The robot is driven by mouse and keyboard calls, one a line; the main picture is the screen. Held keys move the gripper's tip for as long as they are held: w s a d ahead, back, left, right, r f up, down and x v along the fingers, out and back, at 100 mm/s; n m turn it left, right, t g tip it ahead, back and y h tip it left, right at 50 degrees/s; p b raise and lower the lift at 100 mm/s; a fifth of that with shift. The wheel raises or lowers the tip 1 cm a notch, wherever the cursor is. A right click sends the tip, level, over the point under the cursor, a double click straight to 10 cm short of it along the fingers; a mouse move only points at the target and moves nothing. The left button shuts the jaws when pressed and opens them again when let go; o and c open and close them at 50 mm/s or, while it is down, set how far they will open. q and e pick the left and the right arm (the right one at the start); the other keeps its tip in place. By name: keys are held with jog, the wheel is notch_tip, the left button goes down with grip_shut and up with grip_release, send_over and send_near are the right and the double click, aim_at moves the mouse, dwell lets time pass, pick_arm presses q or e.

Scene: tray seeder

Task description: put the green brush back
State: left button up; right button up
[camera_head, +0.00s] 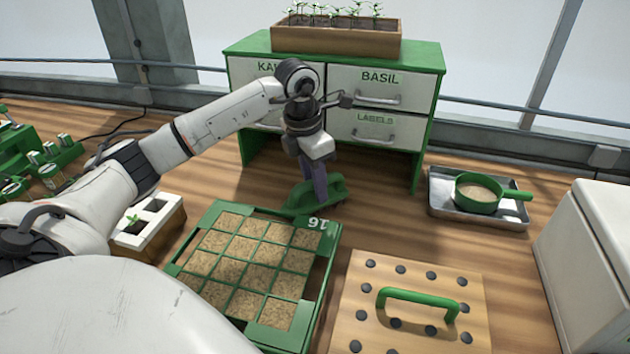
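A green object, which looks like the green brush (334,190), is on the wooden bench behind the seed tray and in front of the drawer cabinet. My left gripper (318,196) points down at it, its dark fingers overlapping it in the picture. The fingers show nearly edge-on, so I cannot tell whether they are open or shut on it. Its bristles and any holder are not clearly visible. My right gripper is out of view.
The green tray (318,262), with soil-filled cells, lies in front. A peg board with a green handle (418,297) is right of it. The cabinet (436,92) stands behind. A metal tray (440,203) holds a green sieve (514,193). A white box (590,260) stands at right.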

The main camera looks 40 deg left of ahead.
pick_arm(q)
jog(key=shift+o, duration=0.8)
jog(key=shift+r, duration=0.1)
jog(key=shift+r, duration=0.2)
notch_tip(320, 180, up, 12)
jog(key=s, duration=0.1)
jog(key=shift+s+a+f, duration=0.2)
jog(key=shift+s, duration=0.15)
